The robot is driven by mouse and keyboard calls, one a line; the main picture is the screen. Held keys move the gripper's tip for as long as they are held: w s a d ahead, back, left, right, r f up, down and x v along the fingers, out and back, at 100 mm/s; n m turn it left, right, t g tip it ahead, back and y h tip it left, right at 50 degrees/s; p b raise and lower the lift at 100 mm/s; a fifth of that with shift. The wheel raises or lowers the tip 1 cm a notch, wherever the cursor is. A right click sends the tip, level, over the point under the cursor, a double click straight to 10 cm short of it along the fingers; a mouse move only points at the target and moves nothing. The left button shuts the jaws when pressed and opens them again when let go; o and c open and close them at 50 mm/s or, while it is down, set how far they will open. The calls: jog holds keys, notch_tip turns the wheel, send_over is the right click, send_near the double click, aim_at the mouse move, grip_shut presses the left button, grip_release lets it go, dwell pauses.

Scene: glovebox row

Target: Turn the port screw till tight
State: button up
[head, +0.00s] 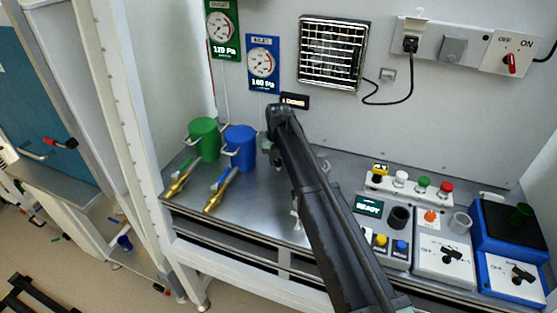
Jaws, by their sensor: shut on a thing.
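My dark arm (318,205) rises from the bottom edge to a joint in front of the back wall. It covers the middle of the bench. I cannot pick out the port screw either. Small pale metal parts (296,216) show at the arm's left edge, and another small pale part shows at its right; I cannot tell what they are.
A green canister (204,139) and a blue canister (241,147) stand left on the bench, with brass-ended fittings before them. Control boxes, buttons and a blue-black unit (508,232) fill the right. Gauges, a vent grille (333,52) and a switch panel are on the wall.

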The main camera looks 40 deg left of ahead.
jog(key=m, duration=0.5)
jog(key=shift+m, duration=0.4)
jog(key=m, duration=1)
jog(key=shift+m, duration=0.4)
jog(key=m, duration=0.5)
jog(key=shift+m, duration=0.3)
jog(key=m, duration=1)
jog(key=shift+m, duration=0.4)
jog(key=m, duration=1)
jog(key=shift+m, duration=0.3)
